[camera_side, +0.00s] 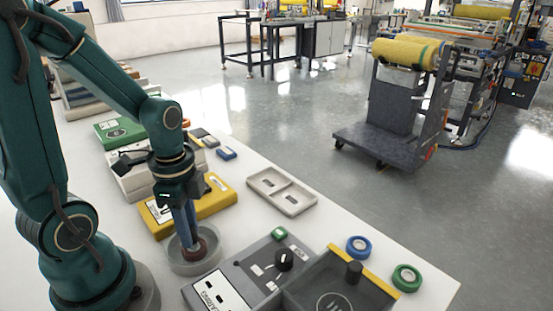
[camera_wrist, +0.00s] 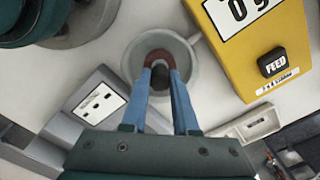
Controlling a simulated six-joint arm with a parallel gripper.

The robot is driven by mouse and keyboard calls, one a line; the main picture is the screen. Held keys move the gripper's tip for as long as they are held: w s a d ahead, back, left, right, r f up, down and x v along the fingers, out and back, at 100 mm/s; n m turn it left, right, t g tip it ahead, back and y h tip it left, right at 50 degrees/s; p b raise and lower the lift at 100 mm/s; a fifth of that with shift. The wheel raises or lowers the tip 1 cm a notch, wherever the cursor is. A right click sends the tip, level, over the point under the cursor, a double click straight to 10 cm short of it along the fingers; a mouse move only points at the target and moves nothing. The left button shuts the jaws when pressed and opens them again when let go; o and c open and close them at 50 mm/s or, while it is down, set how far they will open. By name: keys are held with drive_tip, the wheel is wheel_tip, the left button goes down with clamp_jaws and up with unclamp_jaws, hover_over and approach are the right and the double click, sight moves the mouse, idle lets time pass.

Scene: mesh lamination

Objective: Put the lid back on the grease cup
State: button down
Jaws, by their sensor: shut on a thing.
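The grease cup (camera_side: 180,266) is a round, pale grey, translucent dish standing on the white table. It also shows as a grey ring in the wrist view (camera_wrist: 131,62). The lid (camera_wrist: 158,56) appears to be the small reddish-brown round piece with a dark knob; in the side view it shows low within the cup's outline (camera_side: 206,251). My gripper (camera_side: 190,243) points down with its blue fingers shut on the lid's dark knob. In the wrist view the fingertips (camera_wrist: 160,78) flank the knob. Whether the lid touches the cup is hidden.
A yellow box (camera_side: 218,196) stands close behind the cup. A grey control box (camera_side: 240,277) with a black knob is close at right. Blue (camera_side: 359,246) and green (camera_side: 407,278) tape rolls lie near the table's right edge.

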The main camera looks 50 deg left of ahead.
drive_tip(key=c, duration=0.6)
unclamp_jaws()
drive_tip(key=shift+o, duration=0.4)
drive_tip(key=o, duration=0.4)
drive_tip(key=shift+r, duration=3.5)
